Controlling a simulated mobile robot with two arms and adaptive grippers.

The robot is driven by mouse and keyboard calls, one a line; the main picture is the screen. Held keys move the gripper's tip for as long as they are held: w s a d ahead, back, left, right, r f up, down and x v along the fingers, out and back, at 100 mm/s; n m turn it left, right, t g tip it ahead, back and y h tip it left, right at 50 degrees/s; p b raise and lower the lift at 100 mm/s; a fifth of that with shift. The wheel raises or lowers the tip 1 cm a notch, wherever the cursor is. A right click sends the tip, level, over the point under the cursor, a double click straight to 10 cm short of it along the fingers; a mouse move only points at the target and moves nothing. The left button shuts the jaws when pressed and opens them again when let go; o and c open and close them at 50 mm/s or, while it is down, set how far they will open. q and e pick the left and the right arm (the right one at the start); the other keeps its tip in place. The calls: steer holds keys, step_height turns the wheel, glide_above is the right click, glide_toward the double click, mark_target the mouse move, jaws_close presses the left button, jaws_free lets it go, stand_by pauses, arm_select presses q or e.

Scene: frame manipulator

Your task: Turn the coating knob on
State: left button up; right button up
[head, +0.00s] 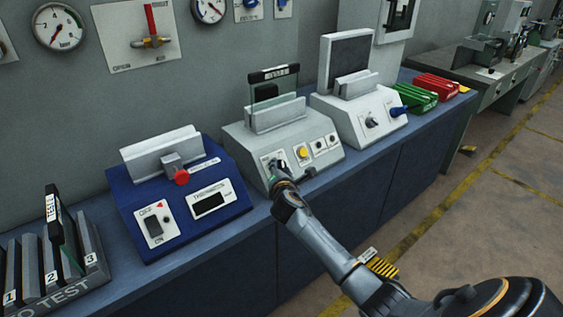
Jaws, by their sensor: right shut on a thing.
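A grey coating machine (240,137) with a sloped front panel stands mid-bench. A dark-topped glass plate (272,85) stands upright in its holder. My right gripper (277,170) reaches up from the lower right to the knob at the left of this panel. It is shut on that knob and hides most of it, so the knob's position and label cannot be read. A yellow button (302,152) sits just right of my gripper. My left gripper is not in view.
A blue machine (218,178) with a red knob (181,177) and a switch stands left. A white machine (348,120) with a black knob stands right. A slotted rack (92,265) is lower left. Green (413,97) and red (437,86) racks lie farther right.

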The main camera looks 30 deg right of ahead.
steer(key=m+g+p, duration=0.1)
steer(key=m, duration=0.1)
steer(key=m+g+p, duration=0.1)
steer(key=m+p, duration=0.1)
steer(key=shift+w+a+r+h+p, duration=0.1)
steer(key=shift+w+r+h+p, duration=0.05)
steer(key=shift+r+h+p, duration=0.2)
steer(key=shift+m+g+p, duration=0.5)
steer(key=shift+m+g, duration=0.1)
steer(key=shift+g, duration=0.1)
steer(key=shift+f, duration=0.15)
steer(key=o, duration=1.1)
steer(key=shift+o, duration=0.2)
steer(key=v, duration=1.2)
